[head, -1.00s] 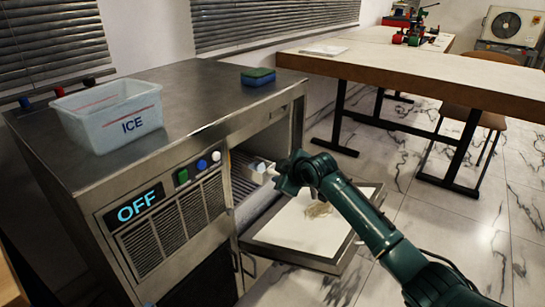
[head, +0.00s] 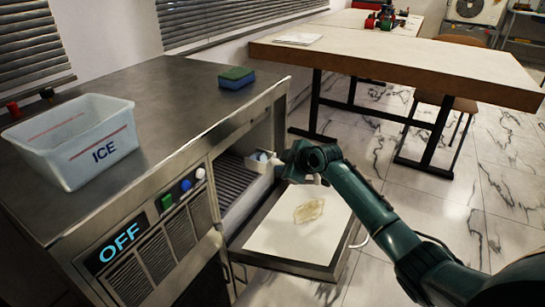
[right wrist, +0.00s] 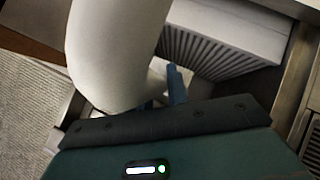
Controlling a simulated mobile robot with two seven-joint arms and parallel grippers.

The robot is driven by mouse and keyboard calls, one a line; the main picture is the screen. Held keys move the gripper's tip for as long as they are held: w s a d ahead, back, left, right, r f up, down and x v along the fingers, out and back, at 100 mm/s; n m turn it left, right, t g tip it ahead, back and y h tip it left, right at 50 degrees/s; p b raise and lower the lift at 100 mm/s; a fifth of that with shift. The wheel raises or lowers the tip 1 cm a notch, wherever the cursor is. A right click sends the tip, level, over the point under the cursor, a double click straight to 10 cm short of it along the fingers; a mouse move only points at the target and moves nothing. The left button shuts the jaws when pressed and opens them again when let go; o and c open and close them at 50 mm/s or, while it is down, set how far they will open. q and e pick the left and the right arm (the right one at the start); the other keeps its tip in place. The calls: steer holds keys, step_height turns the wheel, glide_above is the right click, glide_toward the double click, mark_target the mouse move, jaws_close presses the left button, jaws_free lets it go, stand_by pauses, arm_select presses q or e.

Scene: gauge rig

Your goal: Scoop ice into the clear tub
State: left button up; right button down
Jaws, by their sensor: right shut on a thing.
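The clear tub (head: 75,140), a pale see-through box marked ICE with a red line, stands upright on the left of the steel machine top. No ice can be made out in it. My right gripper (head: 280,163) is at the machine's open front hatch, shut on a small pale thing (head: 262,160) that looks like a scoop. A bluish spot shows at it; I cannot tell whether this is ice. In the right wrist view a large white rounded shape (right wrist: 115,50) hides most of the fingers; a blue finger (right wrist: 177,85) shows beside it. My left gripper is out of view.
The steel machine (head: 165,95) reads OFF beside green, blue and white buttons. Its hatch door (head: 275,235) hangs open, with a tan patch on its pale inner face. A blue and green sponge (head: 237,78) lies on top. A wooden table (head: 400,60) stands behind.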

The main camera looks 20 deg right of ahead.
steer(key=s+d+r+p, duration=0.1)
steer(key=s, duration=0.1)
steer(key=s+d+r+p, duration=0.1)
steer(key=s+d, duration=0.1)
steer(key=s+d+r+p, duration=0.1)
steer(key=s+d, duration=0.1)
steer(key=shift+d+p, duration=0.1)
steer(key=shift+p, duration=0.2)
steer(key=shift+s+d+r+p, duration=0.3)
steer(key=shift+s+d, duration=0.2)
steer(key=shift+s, duration=0.1)
steer(key=shift+s+d+r+p, duration=0.15)
steer(key=shift+s+d+r, duration=0.1)
steer(key=shift+s+d, duration=0.25)
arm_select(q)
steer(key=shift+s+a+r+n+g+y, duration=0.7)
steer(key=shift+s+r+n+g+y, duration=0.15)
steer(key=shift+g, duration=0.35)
arm_select(e)
steer(key=shift+s+d+r, duration=0.3)
steer(key=shift+s+d, duration=0.25)
steer(key=shift+s, duration=0.2)
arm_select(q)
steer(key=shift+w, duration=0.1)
arm_select(e)
steer(key=shift+a, duration=0.1)
